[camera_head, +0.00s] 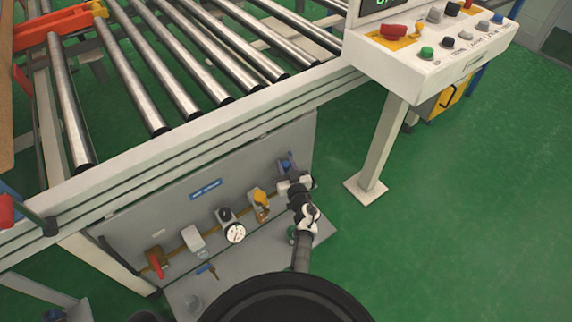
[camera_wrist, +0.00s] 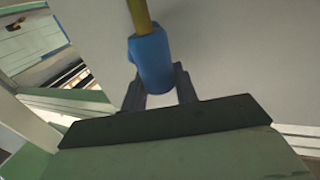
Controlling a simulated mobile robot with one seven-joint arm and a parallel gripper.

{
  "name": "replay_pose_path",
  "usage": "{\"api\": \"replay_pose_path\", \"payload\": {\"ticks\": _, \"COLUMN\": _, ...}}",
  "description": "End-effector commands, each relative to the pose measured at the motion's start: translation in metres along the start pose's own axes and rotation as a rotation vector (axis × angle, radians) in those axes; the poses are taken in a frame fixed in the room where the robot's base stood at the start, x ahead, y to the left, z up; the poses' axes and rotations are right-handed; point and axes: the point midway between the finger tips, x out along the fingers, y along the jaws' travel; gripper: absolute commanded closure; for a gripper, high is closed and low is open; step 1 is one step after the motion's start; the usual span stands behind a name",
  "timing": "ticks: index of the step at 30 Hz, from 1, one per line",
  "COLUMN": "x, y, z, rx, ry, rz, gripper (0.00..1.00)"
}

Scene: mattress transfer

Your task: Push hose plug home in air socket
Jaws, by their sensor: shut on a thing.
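In the head view, my gripper (camera_head: 293,184) is at the right end of the grey air panel (camera_head: 140,232), close to a blue-purple fitting (camera_head: 286,165). In the wrist view, my gripper (camera_wrist: 159,84) has its two dark fingers on either side of a blue cylindrical fitting (camera_wrist: 151,60) and is shut on it. A yellow rod or tube (camera_wrist: 139,16) runs from the top of this fitting. I cannot tell whether the blue fitting is the hose plug or the air socket. My wrist and fingers hide the join in the head view.
Along the panel are a yellow-topped part (camera_head: 260,198), a round gauge (camera_head: 235,233), a white block (camera_head: 193,240) and a red-handled valve (camera_head: 157,264). A roller conveyor (camera_head: 210,65) stands above. A control console (camera_head: 430,45) is at upper right. Green floor (camera_head: 470,210) is clear at right.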

Motion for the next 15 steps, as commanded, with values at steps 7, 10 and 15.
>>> {"api": "replay_pose_path", "payload": {"ticks": 7, "x": 0.000, "y": 0.000, "z": 0.004, "rx": 0.001, "ry": 0.001, "rz": 0.000, "gripper": 0.96}}
{"api": "replay_pose_path", "payload": {"ticks": 10, "x": 0.000, "y": 0.000, "z": 0.006, "rx": 0.001, "ry": 0.001, "rz": 0.000, "gripper": 0.96}}
{"api": "replay_pose_path", "payload": {"ticks": 15, "x": 0.000, "y": 0.000, "z": 0.010, "rx": 0.000, "ry": 0.001, "rz": 0.000, "gripper": 0.96}}
